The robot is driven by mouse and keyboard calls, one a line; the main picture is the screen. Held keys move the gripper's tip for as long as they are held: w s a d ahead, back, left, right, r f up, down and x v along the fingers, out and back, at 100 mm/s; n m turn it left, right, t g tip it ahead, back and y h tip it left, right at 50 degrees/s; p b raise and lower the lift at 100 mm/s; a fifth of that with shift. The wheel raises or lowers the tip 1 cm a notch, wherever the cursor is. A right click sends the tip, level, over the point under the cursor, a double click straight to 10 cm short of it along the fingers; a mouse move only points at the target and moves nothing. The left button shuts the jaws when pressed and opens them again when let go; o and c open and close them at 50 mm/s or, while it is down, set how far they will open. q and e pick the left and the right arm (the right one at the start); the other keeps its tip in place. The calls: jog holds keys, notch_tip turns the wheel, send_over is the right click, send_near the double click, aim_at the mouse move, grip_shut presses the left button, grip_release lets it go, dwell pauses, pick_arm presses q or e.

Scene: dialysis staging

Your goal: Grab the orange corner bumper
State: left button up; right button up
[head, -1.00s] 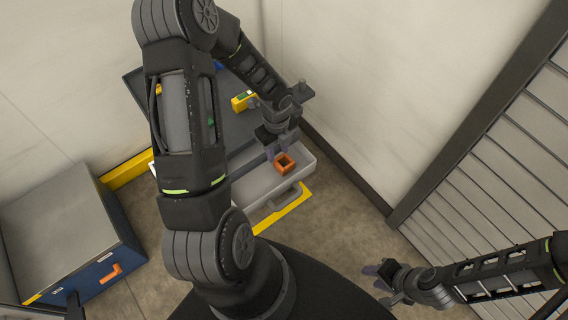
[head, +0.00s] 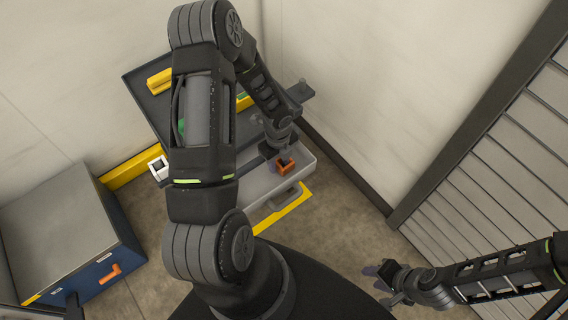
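The orange corner bumper (head: 286,166) is a small, hollow, square-looking piece. It shows at the right part of the light grey tray (head: 303,172). My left gripper (head: 277,160) points down right at the bumper, with one finger at the bumper's left side. The other finger is hard to make out, so I cannot tell whether the gripper is closed on it. My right gripper (head: 378,277) is at the lower right, far from the tray, with its fingers apart and empty.
A dark cart top (head: 150,106) behind the tray bears a yellow piece (head: 159,81). A white square piece (head: 158,169) shows left of my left arm. A blue cabinet (head: 100,275) stands at left. Walls and a slatted panel (head: 500,170) bound the space. Floor is free at centre right.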

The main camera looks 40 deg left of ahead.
pick_arm(q)
jog(key=shift+c, duration=0.2)
dwell(0.4)
grip_shut()
dwell(0.4)
